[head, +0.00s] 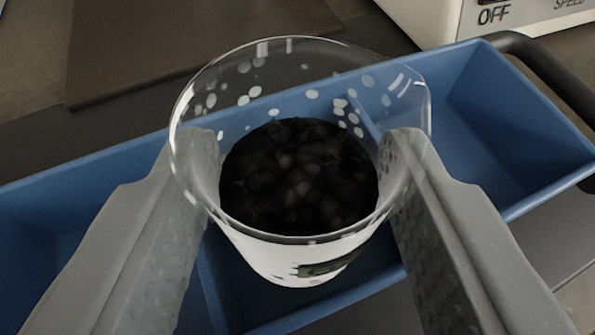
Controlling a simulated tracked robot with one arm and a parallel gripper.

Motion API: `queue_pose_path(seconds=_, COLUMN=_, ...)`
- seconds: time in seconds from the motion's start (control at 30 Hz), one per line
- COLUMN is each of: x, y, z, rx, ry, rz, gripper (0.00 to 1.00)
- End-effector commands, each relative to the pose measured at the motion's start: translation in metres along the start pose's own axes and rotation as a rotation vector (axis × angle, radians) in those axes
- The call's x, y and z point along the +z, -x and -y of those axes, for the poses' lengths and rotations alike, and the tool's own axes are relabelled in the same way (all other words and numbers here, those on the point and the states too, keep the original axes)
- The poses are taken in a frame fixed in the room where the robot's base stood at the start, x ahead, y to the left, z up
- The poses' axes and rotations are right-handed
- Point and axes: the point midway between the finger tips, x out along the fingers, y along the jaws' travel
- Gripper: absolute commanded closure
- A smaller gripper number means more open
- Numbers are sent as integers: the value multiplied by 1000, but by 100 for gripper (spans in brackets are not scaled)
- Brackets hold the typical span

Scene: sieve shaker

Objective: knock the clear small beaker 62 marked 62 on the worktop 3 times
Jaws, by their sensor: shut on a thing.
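A clear beaker (300,255) is held upright between the two grey fingers of my gripper (300,185), in the middle of the head view. One finger presses on its left side and the other on its right. Dark, lumpy grains (298,175) fill its lower part. A white band with a dark mark shows low on its near side, but the mark cannot be read from this angle. The beaker is over the blue tray; the gap beneath it is hard to judge.
The blue tray (440,75) has walled compartments and a dark handle (548,68) at the right. A white machine with an OFF label (500,18) stands at the top right. A flat brown board (150,45) lies on the dark worktop (35,135) at the upper left.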

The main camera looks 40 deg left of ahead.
Motion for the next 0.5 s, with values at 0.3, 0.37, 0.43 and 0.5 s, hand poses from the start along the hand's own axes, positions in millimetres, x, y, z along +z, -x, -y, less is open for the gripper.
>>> queue_pose_path(seconds=0.3, x=-29, y=11, z=0, rx=0, ry=-1, rz=-7, gripper=94)
queue_pose_path(seconds=0.37, x=-29, y=11, z=0, rx=0, ry=0, rz=-8, gripper=94)
queue_pose_path(seconds=0.43, x=-29, y=11, z=0, rx=0, ry=0, rz=-9, gripper=94)
queue_pose_path(seconds=0.5, x=-29, y=10, z=0, rx=0, ry=0, rz=-9, gripper=94)
